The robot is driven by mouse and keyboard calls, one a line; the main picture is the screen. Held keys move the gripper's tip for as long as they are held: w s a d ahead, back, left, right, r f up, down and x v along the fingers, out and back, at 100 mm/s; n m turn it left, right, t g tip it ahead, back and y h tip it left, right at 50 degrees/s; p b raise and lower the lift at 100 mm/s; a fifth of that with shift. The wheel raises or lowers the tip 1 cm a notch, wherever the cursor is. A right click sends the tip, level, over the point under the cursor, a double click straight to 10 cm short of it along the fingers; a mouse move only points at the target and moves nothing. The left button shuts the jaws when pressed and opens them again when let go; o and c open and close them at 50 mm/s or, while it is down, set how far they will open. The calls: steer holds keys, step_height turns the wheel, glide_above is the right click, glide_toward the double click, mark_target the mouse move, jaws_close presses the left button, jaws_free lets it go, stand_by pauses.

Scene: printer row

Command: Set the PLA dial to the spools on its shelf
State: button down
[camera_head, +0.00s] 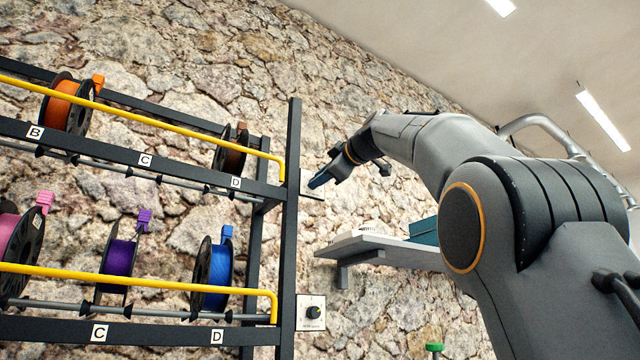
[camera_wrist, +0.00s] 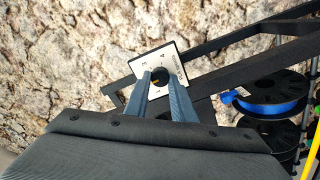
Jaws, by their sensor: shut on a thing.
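My gripper (camera_head: 318,183) reaches the upper dial plate (camera_head: 306,190) beside the rack's upper shelf. In the wrist view, my gripper (camera_wrist: 160,77) has its two fingers shut on a dark knob (camera_wrist: 159,84) in a white plate (camera_wrist: 152,67) with small digits. The fingers hide part of the knob, and I cannot read its setting or name. A lower dial (camera_head: 313,312) has a black knob on a white plate. The upper shelf shows an orange spool (camera_head: 61,104) at B and a brown spool (camera_head: 233,150) at D; C is empty.
The lower shelf holds a pink spool (camera_head: 12,240), a purple spool (camera_head: 118,258) at C and a blue spool (camera_head: 219,266) at D. The rack's dark post (camera_head: 291,220) stands close to my gripper. A wall shelf (camera_head: 370,244) with a teal box (camera_head: 423,231) lies below my arm.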

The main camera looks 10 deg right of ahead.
stand_by(0.5)
steer(key=c, duration=1.5)
jaws_free()
steer(key=shift+s, duration=0.1)
steer(key=b+v, duration=0.3)
steer(key=v, duration=0.4)
steer(key=shift+s, duration=0.25)
